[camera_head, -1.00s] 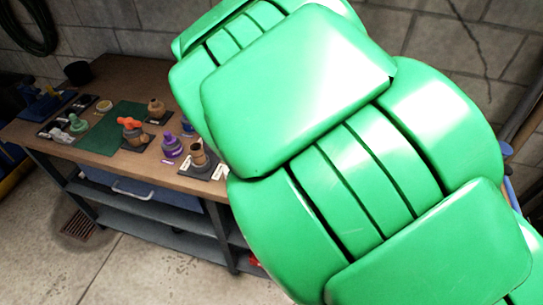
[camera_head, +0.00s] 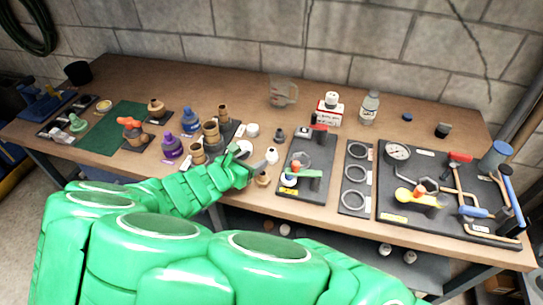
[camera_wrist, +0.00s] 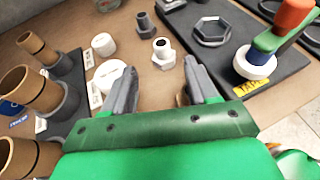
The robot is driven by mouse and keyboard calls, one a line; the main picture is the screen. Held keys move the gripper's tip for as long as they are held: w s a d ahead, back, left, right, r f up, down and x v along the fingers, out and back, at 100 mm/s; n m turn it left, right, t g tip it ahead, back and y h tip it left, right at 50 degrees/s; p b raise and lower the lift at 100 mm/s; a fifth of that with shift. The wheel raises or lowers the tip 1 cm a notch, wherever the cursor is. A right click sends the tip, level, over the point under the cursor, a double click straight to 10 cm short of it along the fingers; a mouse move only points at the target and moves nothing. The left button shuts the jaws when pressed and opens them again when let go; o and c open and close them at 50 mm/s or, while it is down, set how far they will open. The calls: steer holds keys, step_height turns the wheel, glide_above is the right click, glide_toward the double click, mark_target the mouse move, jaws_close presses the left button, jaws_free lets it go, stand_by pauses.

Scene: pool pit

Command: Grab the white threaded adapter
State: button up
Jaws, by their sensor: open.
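The white threaded adapter (camera_wrist: 163,52), with a hex base and a hollow threaded top, stands upright on the wooden bench. It also shows in the head view (camera_head: 271,156), just right of my gripper (camera_head: 250,159). In the wrist view my gripper (camera_wrist: 163,82) is open, with its two grey fingers pointing toward the adapter. The adapter lies just beyond the fingertips, in line with the gap between them. Nothing is held, and I see no contact with the adapter.
A dark grey fitting (camera_wrist: 145,25) stands behind the adapter. A white cap (camera_wrist: 103,44) and a wider white piece (camera_wrist: 110,75) are to the left. A tan fitting (camera_head: 262,179) is near the front edge. A black board with a valve (camera_head: 303,172) is to the right.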

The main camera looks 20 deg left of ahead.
mark_target(272, 150)
steer(key=shift+x, duration=3.85)
steer(key=shift+d+r, duration=0.1)
steer(key=shift+d, duration=0.05)
steer(key=shift+c, duration=0.3)
jaws_close()
steer(key=shift+r, duration=0.1)
